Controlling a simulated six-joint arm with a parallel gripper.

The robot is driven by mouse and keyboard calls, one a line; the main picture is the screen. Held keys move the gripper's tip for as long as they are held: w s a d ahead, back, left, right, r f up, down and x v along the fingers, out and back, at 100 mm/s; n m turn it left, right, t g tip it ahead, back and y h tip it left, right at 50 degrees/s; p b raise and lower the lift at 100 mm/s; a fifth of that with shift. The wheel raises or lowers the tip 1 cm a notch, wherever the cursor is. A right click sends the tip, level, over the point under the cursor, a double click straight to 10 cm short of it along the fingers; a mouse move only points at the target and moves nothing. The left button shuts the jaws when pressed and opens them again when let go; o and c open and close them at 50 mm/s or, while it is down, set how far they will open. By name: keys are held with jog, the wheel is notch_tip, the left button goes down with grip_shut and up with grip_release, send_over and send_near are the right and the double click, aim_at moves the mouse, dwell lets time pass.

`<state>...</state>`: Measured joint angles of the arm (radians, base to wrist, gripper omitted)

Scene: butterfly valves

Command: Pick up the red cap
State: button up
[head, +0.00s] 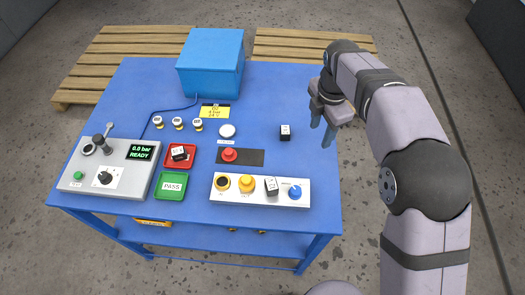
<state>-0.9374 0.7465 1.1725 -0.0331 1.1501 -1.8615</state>
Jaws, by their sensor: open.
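A small round red cap (229,154) sits at the left part of a dark flat plate (254,158) in the middle of the blue table (320,185). Nothing hides the cap.
A white cap (227,131) stands behind the red one. A white panel (262,198) with knobs lies in front. A red tray (190,158), a green PASS tray (171,186) and a test console (75,178) are left. A small block (285,133) stands between gripper and caps.

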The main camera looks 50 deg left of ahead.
jog(key=s+a+f+n, duration=0.3)
jog(key=s+a+n, duration=0.6)
jog(key=s+a, duration=0.25)
jog(key=n, duration=0.6)
send_over(229, 152)
jog(key=shift+s+d+f+y+b, duration=0.15)
jog(key=shift+f+y+b, duration=0.05)
jog(key=shift+f, duration=0.15)
jog(key=shift+s+d+f+y+b, duration=0.1)
jog(key=shift+d+f+y+b, duration=0.1)
jog(key=shift+f, duration=0.1)
jog(key=shift+w+a+f+p, duration=0.15)
jog(key=shift+f+p, duration=0.4)
jog(key=shift+f, duration=0.65)
jog(key=shift+a+f+p, duration=0.15)
jog(key=shift+f+p, duration=0.35)
jog(key=shift+f, duration=0.7)
jog(key=shift+w+a+f+p, duration=0.15)
jog(key=shift+f+p, duration=0.4)
jog(key=shift+f, duration=0.65)
jog(key=shift+s, duration=0.1)
grip_shut()
